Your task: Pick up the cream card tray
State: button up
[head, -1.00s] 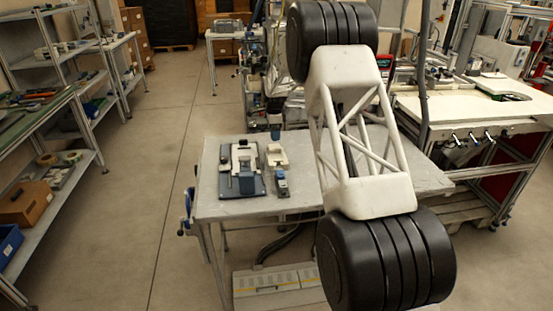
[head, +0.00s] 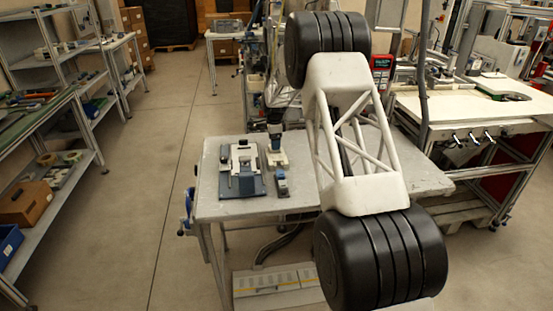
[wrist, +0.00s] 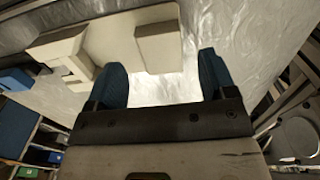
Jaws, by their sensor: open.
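The cream card tray (head: 278,159) lies on the metal-topped table, right of a blue-grey board with cream parts. In the wrist view it seems to be the flat cream piece (wrist: 112,25) with a raised cream block (wrist: 160,50). My gripper (head: 275,138) is over the far end of the tray in the head view and hides part of it. In the wrist view my gripper (wrist: 161,62) has two blue fingers spread apart, with the raised block showing between their tips. I cannot tell the height gap.
The blue-grey board (head: 241,182) with cream parts stands close on the left.

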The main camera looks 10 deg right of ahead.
jog(key=shift+f, duration=1.55)
jog(key=shift+c, duration=0.3)
jog(key=c, duration=1)
jog(key=shift+r, duration=0.15)
jog(key=shift+c, duration=0.2)
notch_tip(320, 180, up, 10)
